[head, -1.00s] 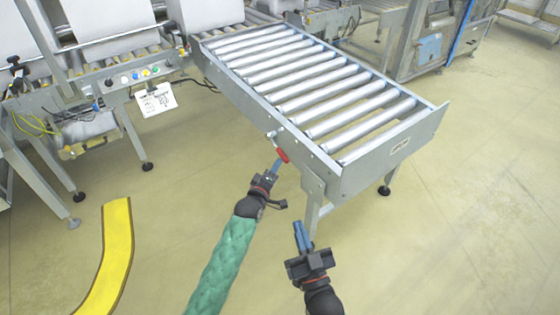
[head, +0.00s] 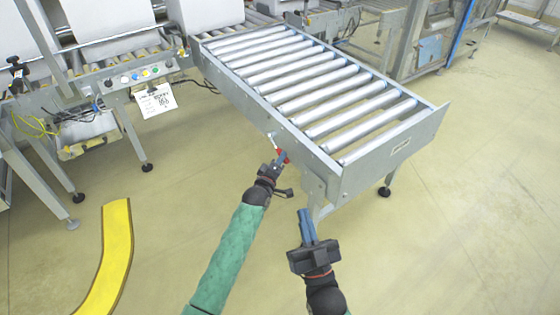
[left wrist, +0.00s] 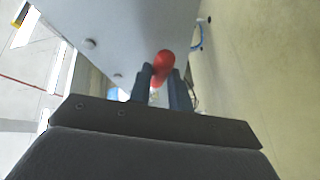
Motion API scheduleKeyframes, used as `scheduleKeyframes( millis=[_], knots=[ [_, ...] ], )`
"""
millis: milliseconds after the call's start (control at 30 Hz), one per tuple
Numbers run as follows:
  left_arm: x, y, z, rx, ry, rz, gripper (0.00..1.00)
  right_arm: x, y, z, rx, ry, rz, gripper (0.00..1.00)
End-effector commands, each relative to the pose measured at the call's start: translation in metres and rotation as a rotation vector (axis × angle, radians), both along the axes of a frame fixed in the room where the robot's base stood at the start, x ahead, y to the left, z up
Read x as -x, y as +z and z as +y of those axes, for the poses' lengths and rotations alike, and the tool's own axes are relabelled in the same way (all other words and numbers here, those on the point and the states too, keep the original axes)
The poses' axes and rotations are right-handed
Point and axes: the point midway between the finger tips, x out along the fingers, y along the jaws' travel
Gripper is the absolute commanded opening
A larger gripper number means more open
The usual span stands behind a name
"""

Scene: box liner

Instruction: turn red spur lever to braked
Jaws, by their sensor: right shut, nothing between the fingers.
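The red spur lever (head: 286,156) sits low on the near side rail of the roller conveyor, its grip pointing down and to the right from a pale pivot (head: 271,136). My left gripper (head: 281,158) is at the red grip, its fingers partly covering it in the head view. In the left wrist view the fingers (left wrist: 161,86) stand on either side of the red grip (left wrist: 165,60); whether they press on it is unclear. My right gripper (head: 306,225) is shut and empty, below and right of the lever, near the conveyor leg. No braked marking is readable.
The roller conveyor (head: 335,172) has a support leg close to both grippers. A control panel with coloured buttons (head: 135,76) and a hanging white sign (head: 156,100) are at the left. A yellow floor strip (head: 115,250) lies lower left. The floor at right is clear.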

Motion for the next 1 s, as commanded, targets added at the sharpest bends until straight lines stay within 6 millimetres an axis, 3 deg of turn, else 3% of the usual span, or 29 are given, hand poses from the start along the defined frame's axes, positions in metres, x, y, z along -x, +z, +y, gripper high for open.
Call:
scheduleKeyframes(
  millis=[67,467,733,1000],
  knots=[
    [0.000,0.000,0.000,0.000,0.000,0.000,0.00,0.000,0.000,0.000,0.000,0.000,0.000,0.00],
    [0.000,-0.003,0.001,-0.009,0.000,-0.015,0.00,0.004,0.007,-0.002,-0.009,-0.003,-0.038,0.00],
    [-0.003,-0.012,0.003,-0.057,0.001,-0.076,0.00,0.037,0.086,-0.014,-0.079,-0.016,-0.316,0.00],
    [-0.007,-0.023,0.005,-0.120,0.000,-0.162,0.00,0.101,0.163,-0.035,-0.171,-0.032,-0.674,0.00]
  ],
)
